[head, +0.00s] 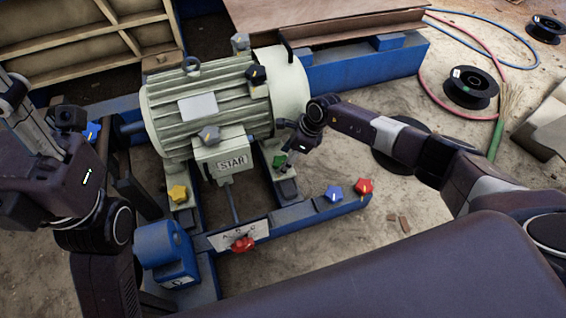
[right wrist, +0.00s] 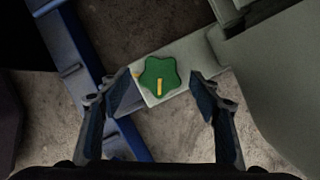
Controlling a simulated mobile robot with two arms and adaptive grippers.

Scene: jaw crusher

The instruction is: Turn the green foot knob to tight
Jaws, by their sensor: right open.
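The green foot knob (head: 280,160) sits on the motor's right front foot, low beside the pale green motor (head: 205,105). In the right wrist view the green knob (right wrist: 159,74) is star-shaped, with a yellow stripe pointing to the bottom of the picture. A small yellow mark (right wrist: 136,75) shows on the pale foot plate left of it. My right gripper (head: 288,148) is just above the knob, and its spread fingers (right wrist: 162,86) show on either side of it, with nothing held. My left gripper (head: 22,110) is at the far left; its fingers are unclear.
A yellow knob (head: 179,194) is on the left front foot. Blue (head: 333,193) and red (head: 364,187) knobs stand on the blue frame (head: 295,216). A red handle (head: 243,244) is at the front. The motor body lies close beside my right gripper.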

